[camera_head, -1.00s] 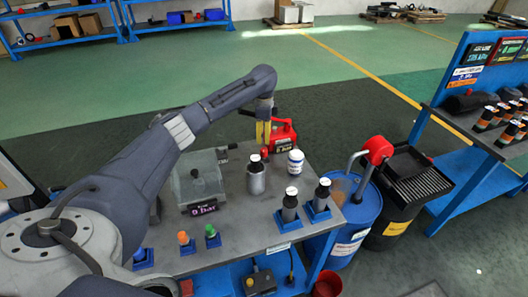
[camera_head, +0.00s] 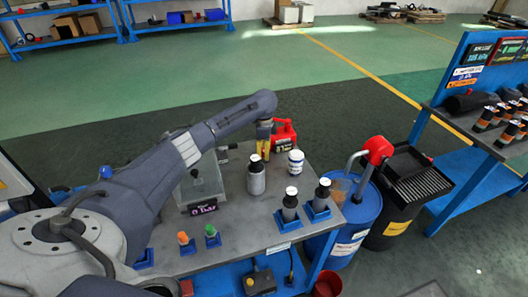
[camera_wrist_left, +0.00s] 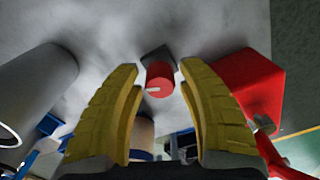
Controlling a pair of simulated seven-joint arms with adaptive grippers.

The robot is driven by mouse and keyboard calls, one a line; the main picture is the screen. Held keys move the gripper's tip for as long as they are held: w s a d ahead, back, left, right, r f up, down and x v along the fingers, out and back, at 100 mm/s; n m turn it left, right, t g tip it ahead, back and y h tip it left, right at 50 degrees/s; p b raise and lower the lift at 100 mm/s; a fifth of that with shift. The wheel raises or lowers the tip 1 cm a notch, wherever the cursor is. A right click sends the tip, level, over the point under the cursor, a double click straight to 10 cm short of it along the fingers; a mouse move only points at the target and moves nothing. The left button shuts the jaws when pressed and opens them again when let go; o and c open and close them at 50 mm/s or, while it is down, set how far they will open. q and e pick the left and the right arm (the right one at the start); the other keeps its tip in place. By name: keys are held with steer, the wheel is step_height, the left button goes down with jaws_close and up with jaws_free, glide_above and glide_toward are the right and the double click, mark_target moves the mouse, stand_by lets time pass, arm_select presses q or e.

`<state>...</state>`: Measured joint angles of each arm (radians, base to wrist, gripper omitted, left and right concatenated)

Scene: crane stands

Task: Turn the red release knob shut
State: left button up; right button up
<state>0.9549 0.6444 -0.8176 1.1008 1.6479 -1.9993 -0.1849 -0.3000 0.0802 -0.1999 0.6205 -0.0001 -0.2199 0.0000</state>
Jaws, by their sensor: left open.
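The red knob (camera_wrist_left: 160,78) is a short red cylinder with a white mark on its face, on a dark square base. In the left wrist view it shows ahead of my left gripper (camera_wrist_left: 162,72), between the two yellow fingertips. The fingers are open, with visible gaps on both sides of the knob. In the head view my left gripper (camera_head: 264,140) points down at the far side of the grey table (camera_head: 240,226), and I cannot make out the knob there. My right gripper is not in view.
A red canister (camera_head: 284,134) stands close right of the gripper; it also shows in the wrist view (camera_wrist_left: 248,85). A grey bottle (camera_head: 256,180) and a white jar (camera_head: 295,163) stand nearby. A clear box (camera_head: 203,180) is left, partly behind my arm.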

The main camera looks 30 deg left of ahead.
arm_select(q)
jaws_close()
steer(key=n, duration=0.4)
steer(key=shift+n, duration=0.4)
jaws_free()
stand_by(0.3)
steer(key=shift+r, duration=0.1)
